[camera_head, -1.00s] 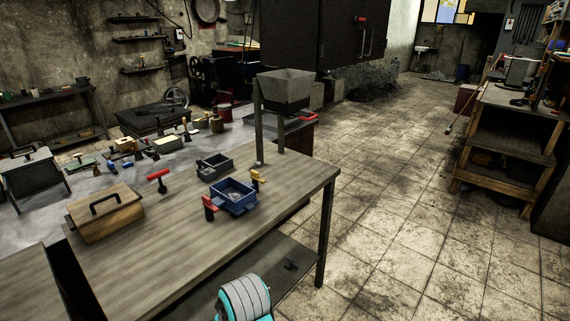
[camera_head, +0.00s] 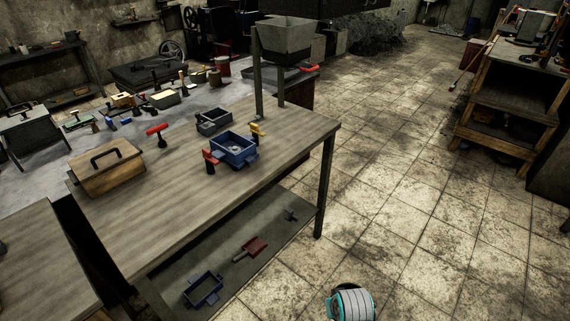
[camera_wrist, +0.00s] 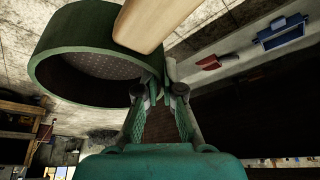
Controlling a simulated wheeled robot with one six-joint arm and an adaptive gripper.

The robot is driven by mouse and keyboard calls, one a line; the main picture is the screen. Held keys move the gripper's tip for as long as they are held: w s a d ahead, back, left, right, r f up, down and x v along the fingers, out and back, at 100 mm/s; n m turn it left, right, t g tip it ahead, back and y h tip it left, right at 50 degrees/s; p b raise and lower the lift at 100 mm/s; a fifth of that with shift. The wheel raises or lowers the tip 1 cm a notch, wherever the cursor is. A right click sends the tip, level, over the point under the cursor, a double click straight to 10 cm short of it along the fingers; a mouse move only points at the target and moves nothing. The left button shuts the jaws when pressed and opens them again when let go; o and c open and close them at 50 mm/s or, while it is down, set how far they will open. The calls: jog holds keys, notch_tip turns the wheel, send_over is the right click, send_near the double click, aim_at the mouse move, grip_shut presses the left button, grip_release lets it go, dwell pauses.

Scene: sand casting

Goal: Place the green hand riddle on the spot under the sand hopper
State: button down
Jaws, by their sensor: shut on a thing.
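The green hand riddle (camera_wrist: 84,85) is round, with a green rim and a perforated mesh, and fills the upper left of the wrist view. My gripper (camera_wrist: 162,92) is shut on its rim. A pale wooden bar (camera_wrist: 150,22) juts in at the top beside the riddle; I cannot tell whether it belongs to it. The sand hopper (camera_head: 285,38) is a grey funnel on posts at the far right end of the workbench (camera_head: 180,215) in the head view. The spot under it is partly hidden by the near post. The riddle is not visible in the head view.
A blue moulding box (camera_head: 232,150) with red and yellow tools beside it, a dark box (camera_head: 213,121) and a wooden box (camera_head: 107,168) stand on the bench. The lower shelf holds a red scoop (camera_head: 252,247) and blue frame (camera_head: 204,289). The floor right of the bench is open.

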jog(key=shift+m, duration=0.6)
jog(key=d+f, duration=0.1)
jog(key=d, duration=0.1)
jog(key=d+f, duration=0.2)
jog(key=shift+d, duration=0.15)
